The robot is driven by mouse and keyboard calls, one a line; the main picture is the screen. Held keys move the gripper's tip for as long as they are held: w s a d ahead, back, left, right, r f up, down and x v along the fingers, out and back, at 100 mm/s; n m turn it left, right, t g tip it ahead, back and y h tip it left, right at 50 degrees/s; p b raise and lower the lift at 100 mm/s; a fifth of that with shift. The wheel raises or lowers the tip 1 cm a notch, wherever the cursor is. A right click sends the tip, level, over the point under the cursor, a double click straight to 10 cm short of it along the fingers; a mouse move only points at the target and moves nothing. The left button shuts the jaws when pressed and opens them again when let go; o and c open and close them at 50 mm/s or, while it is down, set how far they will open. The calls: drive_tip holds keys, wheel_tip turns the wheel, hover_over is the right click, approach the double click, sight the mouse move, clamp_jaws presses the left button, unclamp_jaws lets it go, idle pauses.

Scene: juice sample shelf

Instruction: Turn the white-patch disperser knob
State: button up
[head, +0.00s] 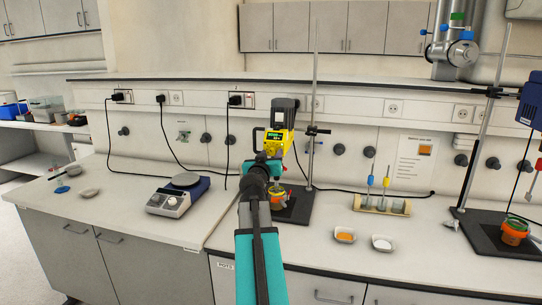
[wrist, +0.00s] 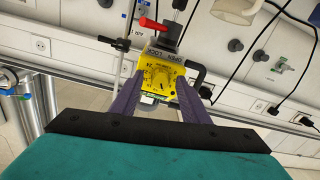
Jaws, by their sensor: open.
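The yellow disperser head (head: 279,143) hangs on an upright stand at the middle of the bench, with a dark grey motor on top. In the wrist view its yellow face (wrist: 171,59) carries a round yellow dial knob (wrist: 158,76) with dark markings.
A blue disperser (head: 532,100) stands on another stand at the far right. An orange cup (head: 278,201) sits below the yellow disperser. A hotplate (head: 178,196) is to the left. A wooden rack (head: 381,206) and two small dishes stand to the right.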

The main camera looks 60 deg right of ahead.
drive_tip(key=shift+c, duration=0.5)
clamp_jaws()
drive_tip(key=shift+n, duration=0.5)
drive_tip(key=n, duration=0.2)
drive_tip(key=shift+n+b, duration=0.4)
drive_tip(key=n, duration=0.4)
drive_tip(key=shift+n, duration=0.4)
drive_tip(key=n+p, duration=0.1)
drive_tip(key=n, duration=0.4)
drive_tip(key=shift+r+p, duration=0.1)
drive_tip(key=shift+p, duration=0.3)
drive_tip(key=shift+n+p, duration=0.65)
drive_tip(key=shift+n, duration=1.35)
drive_tip(key=shift+g, duration=0.3)
